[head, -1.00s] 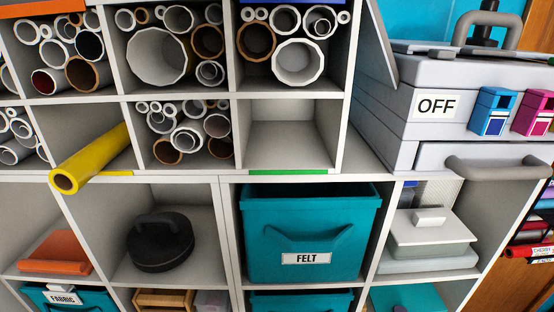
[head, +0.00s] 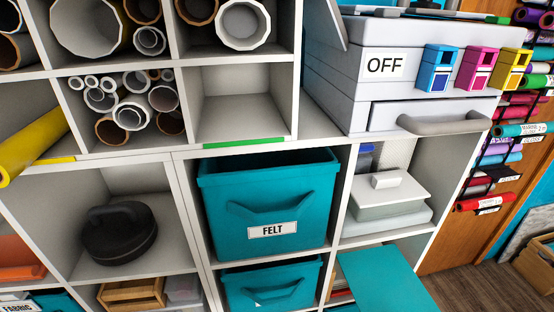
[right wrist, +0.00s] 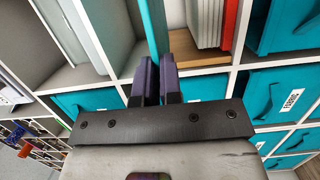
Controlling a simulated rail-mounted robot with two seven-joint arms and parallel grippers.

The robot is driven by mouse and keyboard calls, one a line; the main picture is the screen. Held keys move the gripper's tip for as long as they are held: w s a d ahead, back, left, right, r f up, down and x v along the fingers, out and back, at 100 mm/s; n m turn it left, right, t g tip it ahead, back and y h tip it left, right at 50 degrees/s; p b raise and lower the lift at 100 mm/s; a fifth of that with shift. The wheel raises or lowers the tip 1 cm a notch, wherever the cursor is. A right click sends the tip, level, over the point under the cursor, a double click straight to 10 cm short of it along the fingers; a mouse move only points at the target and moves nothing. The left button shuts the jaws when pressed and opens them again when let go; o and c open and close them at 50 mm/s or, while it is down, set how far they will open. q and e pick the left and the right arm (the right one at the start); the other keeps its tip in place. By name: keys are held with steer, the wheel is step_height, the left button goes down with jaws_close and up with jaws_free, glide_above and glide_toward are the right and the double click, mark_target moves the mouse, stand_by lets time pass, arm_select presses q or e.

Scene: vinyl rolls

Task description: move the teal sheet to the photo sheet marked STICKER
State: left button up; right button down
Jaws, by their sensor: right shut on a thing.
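The teal sheet (head: 385,278) shows in the head view at the lower right, sticking out in front of the shelf below the grey boxes. In the right wrist view the teal sheet (right wrist: 154,28) is seen nearly edge-on, running up from between my fingers. My right gripper (right wrist: 156,72) is shut on it, with a purple-tipped finger on each side. The right gripper is not visible in the head view. My left gripper is in neither view. I see no photo sheet marked STICKER.
White cubbies hold teal bins, including a FELT bin (head: 268,213), paper rolls and a black kettlebell-like object (head: 119,236). A grey machine marked OFF (head: 390,80) stands at upper right. Vinyl rolls (head: 515,130) hang beyond it. One cubby (head: 243,105) is empty.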

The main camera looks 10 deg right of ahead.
mark_target(382, 303)
steer(key=w+p, duration=0.1)
steer(key=w, duration=0.5)
steer(key=shift+w, duration=0.3)
steer(key=shift+w+a, duration=0.1)
steer(key=shift+w, duration=0.9)
